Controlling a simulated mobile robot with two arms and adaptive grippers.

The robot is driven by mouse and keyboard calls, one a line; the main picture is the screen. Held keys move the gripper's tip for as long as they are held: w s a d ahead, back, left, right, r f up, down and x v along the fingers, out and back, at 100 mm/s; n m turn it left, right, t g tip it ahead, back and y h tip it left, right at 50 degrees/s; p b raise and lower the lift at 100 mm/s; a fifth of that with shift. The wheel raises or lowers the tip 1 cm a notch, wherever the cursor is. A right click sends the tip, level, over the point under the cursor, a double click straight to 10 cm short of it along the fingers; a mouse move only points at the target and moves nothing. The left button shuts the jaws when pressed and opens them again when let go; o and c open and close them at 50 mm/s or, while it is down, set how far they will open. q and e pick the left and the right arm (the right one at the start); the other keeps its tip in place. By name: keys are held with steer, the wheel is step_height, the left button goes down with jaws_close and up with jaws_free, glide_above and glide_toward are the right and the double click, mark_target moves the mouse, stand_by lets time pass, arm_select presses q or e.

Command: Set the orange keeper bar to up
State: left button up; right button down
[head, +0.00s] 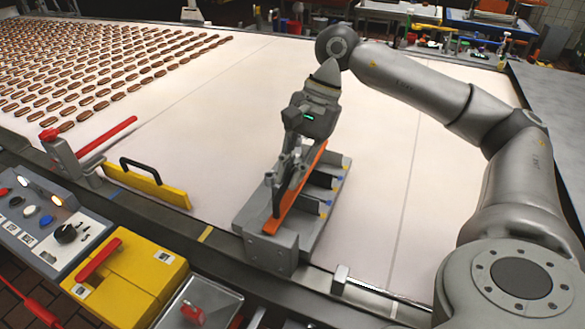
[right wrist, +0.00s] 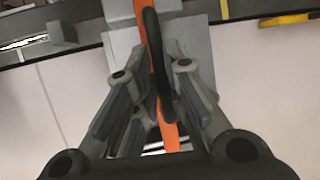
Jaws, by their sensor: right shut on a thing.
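The orange keeper bar (head: 283,208) lies lengthwise over a grey fixture (head: 249,215) at the conveyor's front edge, in the middle of the head view. It looks low along the fixture, with its near end by a grey block. In the right wrist view the bar (right wrist: 158,75) runs between my fingers, with a dark handle-like strip beside it. My right gripper (head: 284,178) comes down from above and is shut on the bar or its dark handle; the fingers hide the exact contact. My left gripper is not in view.
A yellow guard (head: 150,187) with a black handle and a red lever (head: 105,137) stand left of the fixture. A control panel (head: 40,225) and a yellow box (head: 130,270) are at front left. Rows of sandwich cookies (head: 90,65) fill the far left belt; the belt's right side is clear.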

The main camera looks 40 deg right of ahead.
mark_target(279, 198)
steer(key=shift+s+a+r+t+h, duration=0.3)
steer(key=shift+a+r+t+h, duration=0.2)
steer(key=shift+a+r+h, duration=0.25)
steer(key=a+r+h, duration=0.1)
steer(key=s+t+h, duration=0.1)
steer(key=shift+a+r+n+h, duration=0.3)
steer(key=shift+a+r+h, duration=0.05)
steer(key=shift+a+r, duration=0.05)
steer(key=shift+s+a+r+t+h+p, duration=0.3)
steer(key=shift+a+t+h, duration=0.1)
steer(key=shift+a+h, duration=0.1)
steer(key=shift+s+a+h+p, duration=0.2)
steer(key=shift+a+h+p, duration=0.15)
steer(key=shift+h+p, duration=0.15)
steer(key=shift+t, duration=0.3)
